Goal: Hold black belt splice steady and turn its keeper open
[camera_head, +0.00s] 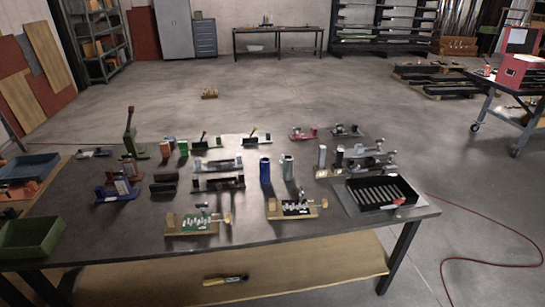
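What looks like the black belt splice (296,209) sits near the front edge of the table, right of centre. It has a dark face with pale bars across it, on a tan base. A small upright part and a tan end piece (324,203) stand at its right; I cannot tell which part is the keeper or how it is turned. Neither of my grippers is in view.
The dark table (250,238) holds several tools and cylinders behind the splice. A black tray (348,204) with pale bars stands to its right, a green bin (30,238) at far left. A yellow-handled tool (225,280) lies on the lower shelf. A red hose crosses the floor at right.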

